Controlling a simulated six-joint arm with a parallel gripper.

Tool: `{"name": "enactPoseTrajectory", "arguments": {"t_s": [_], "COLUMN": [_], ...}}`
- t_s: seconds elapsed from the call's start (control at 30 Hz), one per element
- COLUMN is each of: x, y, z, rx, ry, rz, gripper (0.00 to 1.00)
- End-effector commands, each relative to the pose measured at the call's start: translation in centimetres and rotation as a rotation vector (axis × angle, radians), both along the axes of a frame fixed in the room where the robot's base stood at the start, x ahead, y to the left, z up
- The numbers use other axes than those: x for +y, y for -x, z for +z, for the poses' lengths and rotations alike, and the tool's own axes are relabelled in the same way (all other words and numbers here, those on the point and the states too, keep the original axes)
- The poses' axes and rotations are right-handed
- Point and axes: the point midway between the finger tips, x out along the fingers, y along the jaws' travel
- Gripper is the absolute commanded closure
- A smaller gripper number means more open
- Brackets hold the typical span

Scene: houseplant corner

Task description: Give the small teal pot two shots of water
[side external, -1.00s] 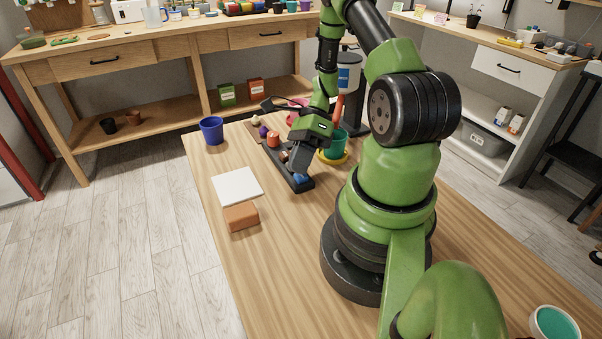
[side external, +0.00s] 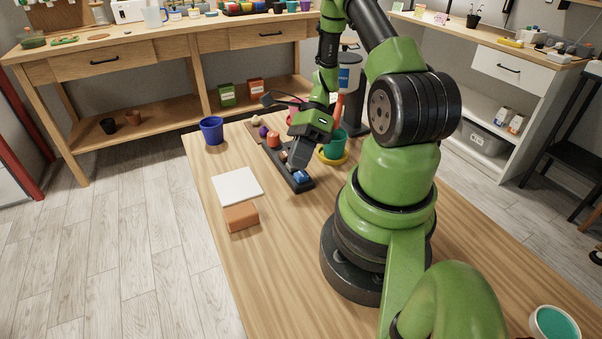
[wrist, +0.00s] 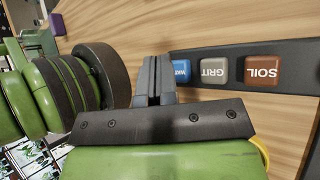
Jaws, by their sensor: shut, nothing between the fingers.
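The small teal pot (side external: 336,142) stands on a yellow saucer (side external: 331,160) behind my gripper, partly hidden by my arm. A dark button bar (side external: 263,155) lies on the table. Its blue button (side external: 301,176), lettered "WAT" as far as it shows, is at the near end; it also shows in the wrist view (wrist: 181,72). A grey "GRIT" button (wrist: 214,71) and a brown "SOIL" button (wrist: 263,71) sit beside it. My gripper (side external: 299,163) is shut and empty, its tips close to the blue button; whether they touch it I cannot tell.
A white square tile (side external: 237,186) and an orange-brown block (side external: 241,216) lie left of the bar. A blue pot (side external: 212,131) stands at the table's far left edge. A container with a blue label (side external: 347,78) stands behind my gripper. The near left tabletop is clear.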

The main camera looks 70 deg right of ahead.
Motion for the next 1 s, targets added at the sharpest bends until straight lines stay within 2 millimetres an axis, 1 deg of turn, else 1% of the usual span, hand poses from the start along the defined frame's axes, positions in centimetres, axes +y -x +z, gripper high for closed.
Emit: {"name": "enactPoseTrajectory", "arguments": {"t_s": [0.1, 0.37, 0.43, 0.8, 1.0], "x": [0.0, 0.0, 0.0, 0.0, 0.0], "y": [0.0, 0.0, 0.0, 0.0, 0.0], "z": [0.3, 0.4, 0.7, 4.3, 5.3], "rx": [0.000, 0.000, 0.000, -0.001, 0.000], "ry": [0.000, 0.000, 0.000, 0.002, 0.002], "rz": [0.000, 0.000, 0.000, 0.000, 0.001], "gripper": [1.00, 1.00, 1.00, 1.00, 1.00]}}
